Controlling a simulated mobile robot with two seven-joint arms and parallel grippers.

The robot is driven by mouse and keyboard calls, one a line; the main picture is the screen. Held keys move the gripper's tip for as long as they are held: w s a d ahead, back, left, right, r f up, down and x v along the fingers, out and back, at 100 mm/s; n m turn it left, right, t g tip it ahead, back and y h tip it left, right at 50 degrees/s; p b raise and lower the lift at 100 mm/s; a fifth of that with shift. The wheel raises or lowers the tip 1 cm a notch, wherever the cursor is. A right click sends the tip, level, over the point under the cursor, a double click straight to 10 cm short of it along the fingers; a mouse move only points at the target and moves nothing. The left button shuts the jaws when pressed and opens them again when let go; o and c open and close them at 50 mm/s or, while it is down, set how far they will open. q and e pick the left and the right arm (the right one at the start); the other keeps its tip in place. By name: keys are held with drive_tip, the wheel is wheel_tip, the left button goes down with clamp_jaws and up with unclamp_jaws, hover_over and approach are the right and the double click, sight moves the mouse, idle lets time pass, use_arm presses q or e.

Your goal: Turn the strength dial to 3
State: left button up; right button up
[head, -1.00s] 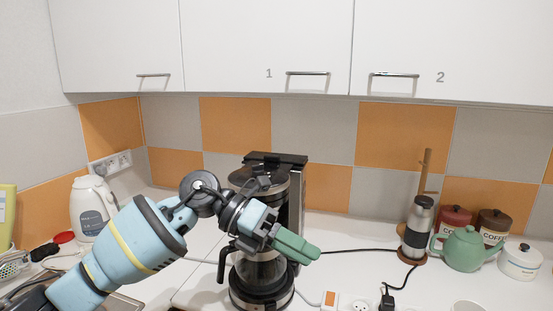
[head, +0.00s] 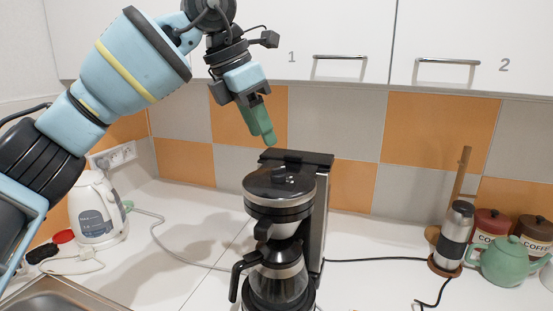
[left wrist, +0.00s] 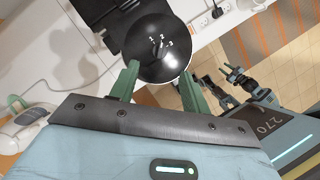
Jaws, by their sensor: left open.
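The black coffee maker (head: 318,205) stands on the white counter, with a glass jug (head: 278,278) under its round filter holder. The strength dial (head: 279,176) is a small knob on the dark round lid. In the left wrist view the dial (left wrist: 157,50) shows with the marks 1, 2 and 3 around it; its pointer seems to face near 2, but it is too small to be sure. My left gripper (head: 269,138) is open and empty, pointing down above the lid, apart from the dial. My right arm shows small in the left wrist view, its jaws unclear.
White cupboards with handles (head: 340,67) hang above the coffee maker. A white kettle (head: 95,212) stands at the left by a sink (head: 60,297). A steel grinder (head: 455,236), a green teapot (head: 505,262) and canisters stand at the right. The counter between kettle and coffee maker is mostly clear.

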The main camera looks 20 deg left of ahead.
sight(275, 169)
use_arm(q)
drive_tip(key=shift+w+d+f, duration=0.1)
drive_tip(key=shift+d+f, duration=0.1)
drive_tip(key=shift+f, duration=0.4)
drive_tip(key=x, duration=0.5)
drive_tip(key=shift+x, duration=0.9)
drive_tip(key=shift+w+a, duration=0.1)
use_arm(e)
drive_tip(key=shift+s+f, duration=0.15)
drive_tip(key=shift+s, duration=0.25)
use_arm(q)
drive_tip(key=c, duration=1)
